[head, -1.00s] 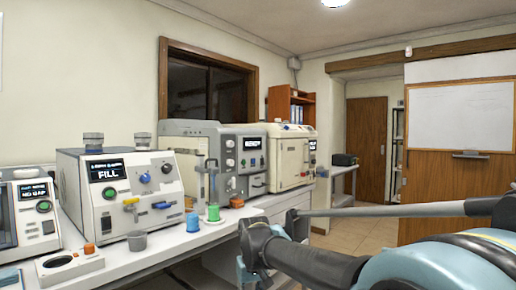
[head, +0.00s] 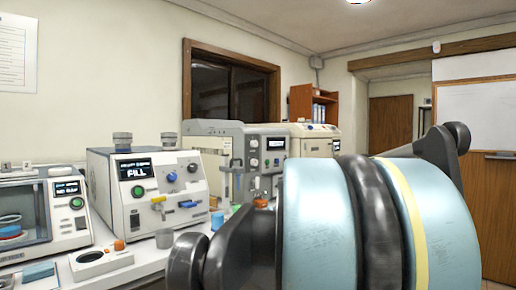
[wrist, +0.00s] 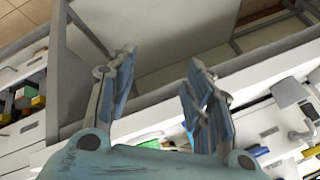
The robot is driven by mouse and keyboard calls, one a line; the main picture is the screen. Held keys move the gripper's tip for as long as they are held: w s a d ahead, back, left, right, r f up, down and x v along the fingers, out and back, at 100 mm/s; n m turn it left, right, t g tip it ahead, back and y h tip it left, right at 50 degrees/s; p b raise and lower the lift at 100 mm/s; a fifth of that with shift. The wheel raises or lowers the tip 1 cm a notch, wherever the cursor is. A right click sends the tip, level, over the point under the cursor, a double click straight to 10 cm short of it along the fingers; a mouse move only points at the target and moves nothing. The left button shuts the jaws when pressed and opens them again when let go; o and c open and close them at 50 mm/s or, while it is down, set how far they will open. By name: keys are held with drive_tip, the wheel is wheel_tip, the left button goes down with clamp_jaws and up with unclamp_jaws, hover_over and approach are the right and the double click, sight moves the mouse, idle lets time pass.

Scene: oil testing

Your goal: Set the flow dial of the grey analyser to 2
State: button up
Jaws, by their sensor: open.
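The grey analyser (head: 211,135) stands on the left bench in the head view, behind the cream machine with the FILL display. Its front has a small lit display and several small knobs (head: 254,162). I cannot tell which is the flow dial or read its setting. My arm hides the lower right of its front. My gripper (wrist: 162,72) shows in the wrist view with its two fingers spread wide and nothing between them. It is apart from the analyser, which I cannot make out in the wrist view.
The cream FILL machine (head: 146,192) has blue and yellow handles. A windowed instrument (head: 68,208) is at far left. A cream machine (head: 314,140) stands beyond the analyser.

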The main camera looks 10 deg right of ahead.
drive_tip(key=w+d+r+t+y, duration=0.35)
drive_tip(key=w+r, duration=0.75)
drive_tip(key=r, duration=0.4)
drive_tip(key=t, duration=0.7)
approach(256, 144)
drive_tip(key=shift+y, duration=0.35)
drive_tip(key=x, duration=0.8)
drive_tip(key=shift+w+f, duration=0.2)
drive_tip(key=shift+w, duration=0.05)
drive_tip(key=shift+c, duration=0.2)
drive_tip(key=c, duration=1)
